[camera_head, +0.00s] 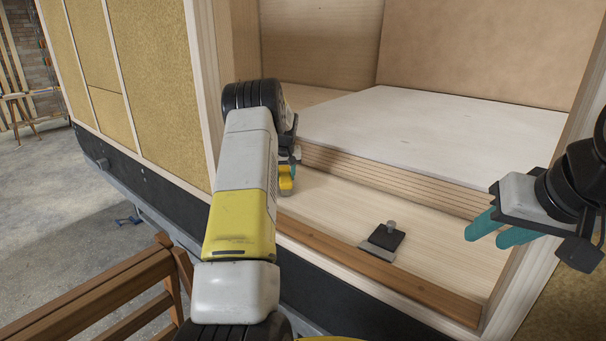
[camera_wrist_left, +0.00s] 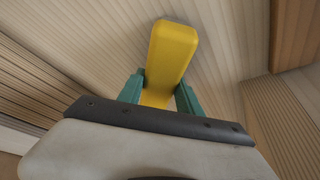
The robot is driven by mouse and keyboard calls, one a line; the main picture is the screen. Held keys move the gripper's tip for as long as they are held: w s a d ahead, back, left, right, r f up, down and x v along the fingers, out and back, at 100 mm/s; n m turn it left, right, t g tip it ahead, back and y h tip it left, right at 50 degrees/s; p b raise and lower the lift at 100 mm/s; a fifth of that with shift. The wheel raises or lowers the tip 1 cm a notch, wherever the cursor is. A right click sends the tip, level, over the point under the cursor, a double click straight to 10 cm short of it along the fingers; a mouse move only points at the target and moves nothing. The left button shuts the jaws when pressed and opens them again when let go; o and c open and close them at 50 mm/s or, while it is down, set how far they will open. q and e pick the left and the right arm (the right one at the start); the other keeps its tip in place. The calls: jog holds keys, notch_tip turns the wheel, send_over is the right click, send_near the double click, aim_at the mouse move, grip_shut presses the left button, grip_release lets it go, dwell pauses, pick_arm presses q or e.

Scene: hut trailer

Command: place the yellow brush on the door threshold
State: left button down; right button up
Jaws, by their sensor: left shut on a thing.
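In the left wrist view, the yellow brush (camera_wrist_left: 172,52) is between the two green fingers of my left gripper (camera_wrist_left: 160,95), which is shut on it. In the head view, a small yellow part of the brush (camera_head: 285,182) shows beside my left gripper (camera_head: 291,165), mostly hidden by my left arm. It is over the wooden floor just inside the doorway; I cannot tell if it touches. The door threshold (camera_head: 375,268) is the brown wooden strip along the front edge. My right gripper (camera_head: 492,230) is at the right, its green fingers close together; I cannot tell whether it is shut.
A dark flat tool with a light edge and a knob (camera_head: 385,240) lies on the floor behind the threshold. A thick white-topped panel (camera_head: 440,130) is behind it. Door posts stand on both sides. A wooden railing (camera_head: 100,300) is at the lower left.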

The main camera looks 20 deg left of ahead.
pick_arm(q)
jog(key=c, duration=0.8)
grip_release()
jog(key=shift+s+r, duration=0.1)
jog(key=shift+r, duration=0.35)
jog(key=s+d+r+m+h, duration=0.1)
jog(key=s+d+r, duration=0.4)
jog(key=r, duration=0.5)
jog(key=s+d+r, duration=0.4)
jog(key=s+r, duration=0.3)
jog(key=r, duration=0.3)
jog(key=s+d+r+m+t+h, duration=0.1)
jog(key=s+d+r, duration=0.15)
jog(key=s, duration=0.35)
jog(key=s+d+r+m, duration=0.1)
jog(key=s+d+r, duration=0.1)
jog(key=s+d, duration=0.35)
jog(key=s+d+f+m, duration=0.1)
jog(key=s+d, duration=0.1)
jog(key=s, duration=0.5)
jog(key=s+d+f+m+h, duration=0.1)
jog(key=s+d, duration=0.2)
jog(key=s, duration=0.5)
jog(key=s+d+f+t+h, duration=0.1)
jog(key=s+d, duration=0.1)
jog(key=s, duration=0.6)
jog(key=shift+d+f+m, duration=0.2)
jog(key=shift+f+m, duration=0.2)
